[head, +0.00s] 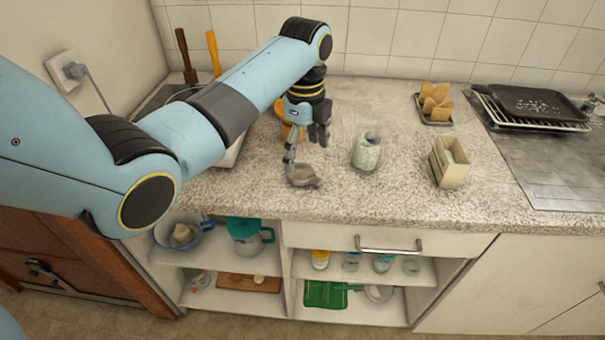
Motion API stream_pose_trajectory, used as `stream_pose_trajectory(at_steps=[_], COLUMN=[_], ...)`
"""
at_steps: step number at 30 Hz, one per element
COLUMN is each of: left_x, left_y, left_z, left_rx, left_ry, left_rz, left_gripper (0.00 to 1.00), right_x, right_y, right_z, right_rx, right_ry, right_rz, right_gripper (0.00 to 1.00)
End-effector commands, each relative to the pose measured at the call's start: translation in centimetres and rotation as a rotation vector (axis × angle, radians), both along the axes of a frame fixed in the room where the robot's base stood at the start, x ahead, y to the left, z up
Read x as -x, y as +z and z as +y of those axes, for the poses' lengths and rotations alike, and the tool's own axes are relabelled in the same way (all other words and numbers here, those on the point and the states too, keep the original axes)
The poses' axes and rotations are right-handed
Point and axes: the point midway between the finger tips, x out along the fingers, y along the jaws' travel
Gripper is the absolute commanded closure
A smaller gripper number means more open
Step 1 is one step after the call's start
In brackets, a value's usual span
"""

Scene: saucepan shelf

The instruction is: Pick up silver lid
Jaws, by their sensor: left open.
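My left gripper (306,150) is above the front part of the counter, pointing down with its fingers apart. A small grey-brown rounded item (303,176) sits on the counter just below it, close to one fingertip; I cannot tell if they touch. A round silvery item (378,293), which looks like a lid, lies on the bottom right shelf beside a green board. It is far below my left gripper and partly shaded by the cabinet. My right gripper is not in view.
A pale jar (366,152) and a cream holder (449,162) stand right of the gripper. A dark tray (535,103) on a rack is at the far right. Below are a drawer (375,240) and open shelves with a teal-lidded pot (246,236). The counter's front right is clear.

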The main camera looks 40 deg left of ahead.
Motion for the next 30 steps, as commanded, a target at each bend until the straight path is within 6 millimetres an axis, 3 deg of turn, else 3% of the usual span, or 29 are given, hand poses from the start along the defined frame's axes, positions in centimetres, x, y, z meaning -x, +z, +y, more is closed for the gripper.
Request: stream_pose_trajectory(at_steps=[5, 13, 22, 30], left_x=[0.0, -0.1, -0.1, -0.1], left_y=[-1.5, -5.5, -6.1, -6.1], left_z=[0.0, 0.0, 0.0, 0.0], left_rx=[0.0, -0.001, -0.001, -0.001], left_ry=[0.001, 0.002, 0.001, 0.002], left_rz=[0.002, 0.001, -0.002, -0.001], left_gripper=[0.17, 0.17, 0.17, 0.52], right_x=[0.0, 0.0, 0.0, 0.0], right_y=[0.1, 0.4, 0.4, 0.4], right_z=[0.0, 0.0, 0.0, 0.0], right_rx=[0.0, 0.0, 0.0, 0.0], right_ry=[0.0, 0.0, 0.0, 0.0], right_rz=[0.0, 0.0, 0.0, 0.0], right_gripper=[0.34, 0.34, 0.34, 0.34])
